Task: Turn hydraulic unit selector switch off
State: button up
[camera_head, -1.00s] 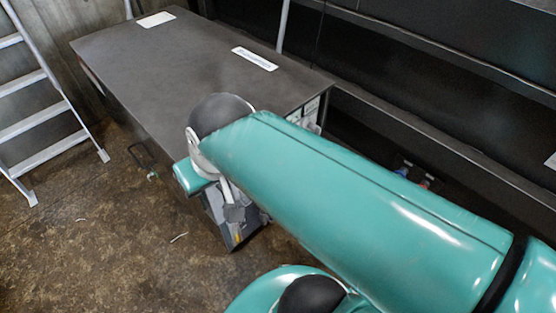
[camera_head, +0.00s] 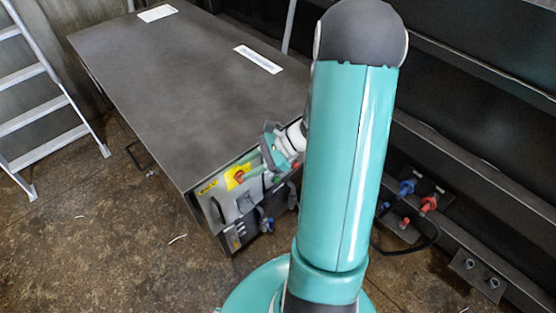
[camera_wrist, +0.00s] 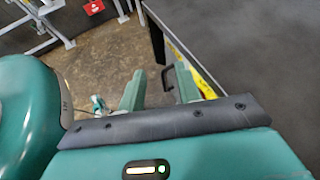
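The hydraulic unit (camera_head: 180,85) is a large dark cabinet with a flat top, and its control panel (camera_head: 232,212) faces the front. A red knob (camera_head: 239,176) on a yellow plate (camera_head: 233,182) sits at the panel's upper part. Which control is the selector switch I cannot tell. My gripper (camera_head: 256,176) is at the panel's upper edge, close to the red knob; contact cannot be made out. In the wrist view my gripper (camera_wrist: 160,88) has two green fingers apart with nothing between them. A yellow strip shows beside the right finger there. My arm hides the panel's right side.
A ladder (camera_head: 48,95) stands at the left. Blue and red hose fittings (camera_head: 428,203) sit low at the right on a dark frame (camera_head: 470,180). A black handle (camera_head: 138,155) sticks out of the cabinet's left side. The brown floor (camera_head: 110,240) in front is mostly clear.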

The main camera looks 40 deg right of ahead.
jog(key=s+d+f+m+t+h, duration=0.3)
jog(key=d+f+m+t+h, duration=0.25)
jog(key=d+f+m, duration=0.5)
jog(key=s+d+f+m+t+h, duration=0.45)
jog(key=d+f+m+t, duration=0.3)
jog(key=f+m, duration=0.45)
jog(key=shift+m+h, duration=0.25)
jog(key=shift+h, duration=0.05)
jog(key=w, duration=1.4)
jog(key=shift+w+r, duration=0.25)
jog(key=shift+r, duration=0.1)
jog(key=shift+c, duration=0.2)
jog(key=c, duration=0.6)
